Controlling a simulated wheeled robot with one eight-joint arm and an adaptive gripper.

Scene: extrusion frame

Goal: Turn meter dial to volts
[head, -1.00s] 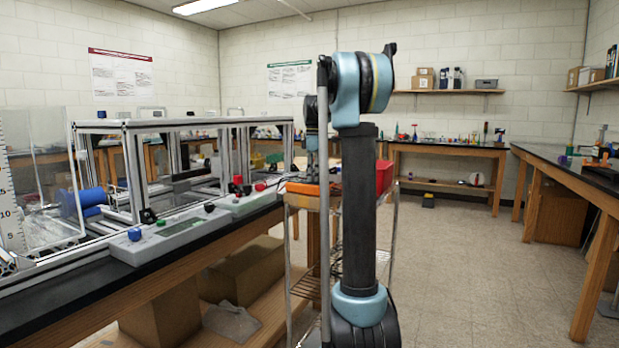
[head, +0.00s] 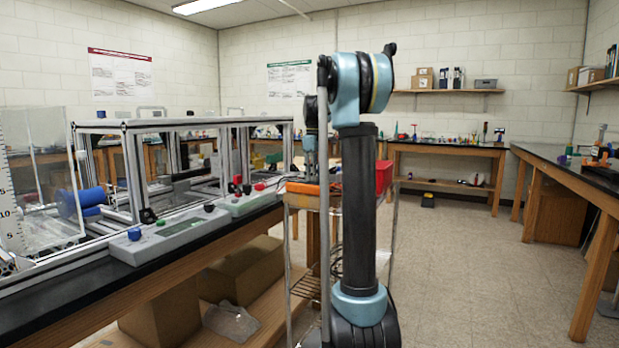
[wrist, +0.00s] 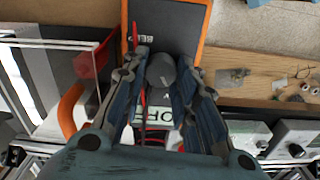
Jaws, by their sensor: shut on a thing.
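The meter (wrist: 160,18) shows in the wrist view as a dark panel with an orange border at the top middle. Its dial (wrist: 162,72) is a dark grey round knob. My gripper (wrist: 165,60) points at the meter, with a finger on each side of the knob, shut on it. The dial's markings and pointer direction cannot be read. In the head view the orange meter (head: 301,187) lies on the cart beside the bench, partly hidden behind my arm. My gripper is mostly hidden there.
A red bin (head: 384,176) sits behind my arm. Grey control boxes (head: 165,236) with knobs line the bench edge at left, before an aluminium extrusion frame (head: 128,180). A thin red lead runs beside the knob in the wrist view. Open floor (head: 470,265) lies at right.

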